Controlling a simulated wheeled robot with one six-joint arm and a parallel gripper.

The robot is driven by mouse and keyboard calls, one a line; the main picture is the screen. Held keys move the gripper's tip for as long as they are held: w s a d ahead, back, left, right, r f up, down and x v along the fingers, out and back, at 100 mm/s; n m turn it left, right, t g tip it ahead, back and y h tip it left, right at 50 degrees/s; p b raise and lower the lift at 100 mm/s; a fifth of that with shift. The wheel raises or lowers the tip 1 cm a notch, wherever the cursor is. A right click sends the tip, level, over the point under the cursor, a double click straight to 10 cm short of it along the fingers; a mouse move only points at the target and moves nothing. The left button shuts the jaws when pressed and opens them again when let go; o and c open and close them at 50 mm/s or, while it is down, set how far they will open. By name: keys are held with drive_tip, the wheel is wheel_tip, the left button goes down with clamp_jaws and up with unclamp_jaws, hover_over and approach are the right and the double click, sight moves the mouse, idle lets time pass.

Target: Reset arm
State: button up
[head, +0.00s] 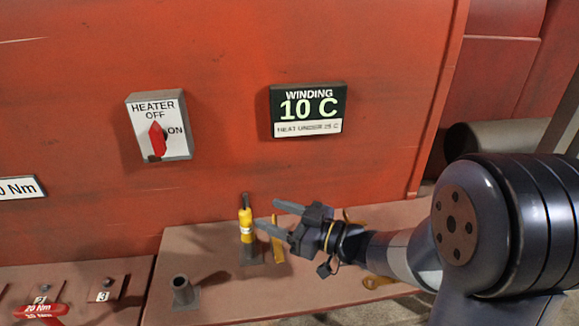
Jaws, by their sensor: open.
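My gripper (268,217) is in the head view at the lower middle, at the end of my arm coming in from the right. Its two fingers point left and are apart, with nothing seen between them. It is in front of the red wall, above the brown ledge (225,300). A yellow tool (246,222) with a dark tip stands upright just left of the fingertips; I cannot tell whether they touch it.
A heater switch box (160,127) with a red knob and a winding display (307,110) reading 10 C are on the wall. A short grey tube (184,290) stands on the ledge. A red 20 Nm tool (42,310) lies lower left. Yellow pieces (374,282) are near my wrist.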

sight(245, 214)
drive_tip(key=p+x, duration=0.1)
drive_tip(key=x, duration=0.9)
drive_tip(key=shift+a+r, duration=0.2)
drive_tip(key=shift+r, duration=0.25)
